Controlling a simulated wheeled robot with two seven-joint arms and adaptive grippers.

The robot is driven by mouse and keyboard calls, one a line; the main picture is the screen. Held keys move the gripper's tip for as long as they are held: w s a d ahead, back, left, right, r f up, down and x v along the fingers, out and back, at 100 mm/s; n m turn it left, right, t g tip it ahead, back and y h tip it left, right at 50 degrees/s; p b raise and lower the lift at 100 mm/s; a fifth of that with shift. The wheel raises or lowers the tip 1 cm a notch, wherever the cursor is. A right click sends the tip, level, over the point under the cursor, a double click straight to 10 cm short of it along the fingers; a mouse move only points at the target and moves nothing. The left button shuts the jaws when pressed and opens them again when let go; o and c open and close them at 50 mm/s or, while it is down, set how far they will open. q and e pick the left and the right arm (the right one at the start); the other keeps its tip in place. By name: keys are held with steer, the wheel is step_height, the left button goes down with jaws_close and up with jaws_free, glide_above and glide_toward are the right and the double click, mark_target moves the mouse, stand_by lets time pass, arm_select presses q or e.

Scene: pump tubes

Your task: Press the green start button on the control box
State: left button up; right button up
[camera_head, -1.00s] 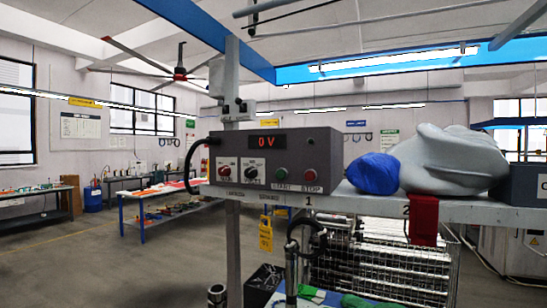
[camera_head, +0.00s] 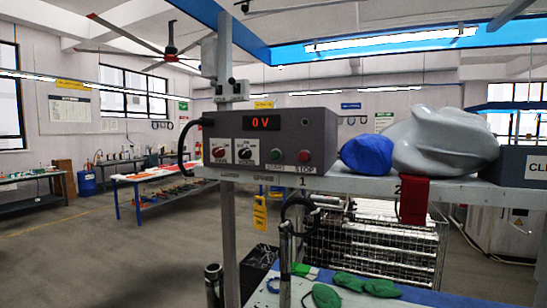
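The grey control box (camera_head: 343,144) stands on a shelf at the middle of the view. Its red display (camera_head: 262,123) reads "0 V". The green start button (camera_head: 276,155) is on the box's front, above a label reading START. The red stop button (camera_head: 304,155) is to its right. Two dials, one with a red knob (camera_head: 219,152) and one with a dark knob (camera_head: 245,153), are to its left. Nothing covers the green button. Neither of my grippers shows in this view.
A blue bundle (camera_head: 366,155) and a grey covered shape (camera_head: 440,142) lie on the shelf right of the box. A red cloth (camera_head: 413,200) hangs from its edge. Below are upright metal tubes (camera_head: 286,245), a wire basket (camera_head: 385,235) and a table with green pieces (camera_head: 350,282).

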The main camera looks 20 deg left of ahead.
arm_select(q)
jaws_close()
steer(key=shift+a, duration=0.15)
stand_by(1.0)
